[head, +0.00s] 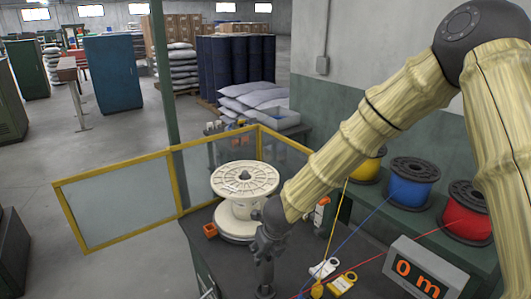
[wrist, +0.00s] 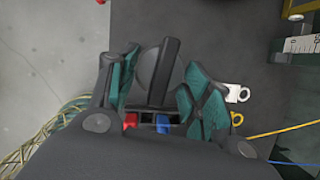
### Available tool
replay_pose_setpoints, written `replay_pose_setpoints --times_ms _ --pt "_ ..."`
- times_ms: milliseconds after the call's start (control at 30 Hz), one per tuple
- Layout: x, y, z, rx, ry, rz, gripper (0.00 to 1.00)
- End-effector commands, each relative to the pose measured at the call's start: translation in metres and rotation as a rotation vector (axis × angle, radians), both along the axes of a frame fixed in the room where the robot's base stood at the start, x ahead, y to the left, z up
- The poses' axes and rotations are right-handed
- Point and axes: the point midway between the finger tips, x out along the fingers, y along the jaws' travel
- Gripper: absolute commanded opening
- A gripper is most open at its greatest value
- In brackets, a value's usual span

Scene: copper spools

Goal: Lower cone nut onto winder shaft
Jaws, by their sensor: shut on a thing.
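My gripper (head: 264,262) points down over the dark bench in the head view, in front of and a little right of the white spool. In the wrist view its teal-padded fingers (wrist: 158,88) are shut on a dark cone nut (wrist: 150,72), which shows as a round disc with a straight bar across it. In the head view the nut is a small dark shape below the fingers, hard to make out against the bench. The white spool (head: 244,186) stands upright on the winder. A dark shaft end (head: 245,175) shows at its centre. The nut is apart from the shaft.
A yellow-framed guard (head: 118,202) stands behind and left of the spool. Yellow (head: 365,168), blue (head: 410,182) and red (head: 465,214) wire spools sit at the right, their wires crossing the bench. A length display (head: 420,274) reads "0 m".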

Motion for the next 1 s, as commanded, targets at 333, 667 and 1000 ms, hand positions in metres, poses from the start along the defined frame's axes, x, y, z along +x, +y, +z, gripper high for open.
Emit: replay_pose_setpoints --times_ms 333,667,1000 --pt "0.002 0.002 -0.037 -0.001 0.005 0.000 0.00" --pt "0.006 0.003 -0.061 -0.002 0.008 0.001 0.00" --pt "0.007 0.003 -0.062 -0.002 0.007 -0.001 0.00"
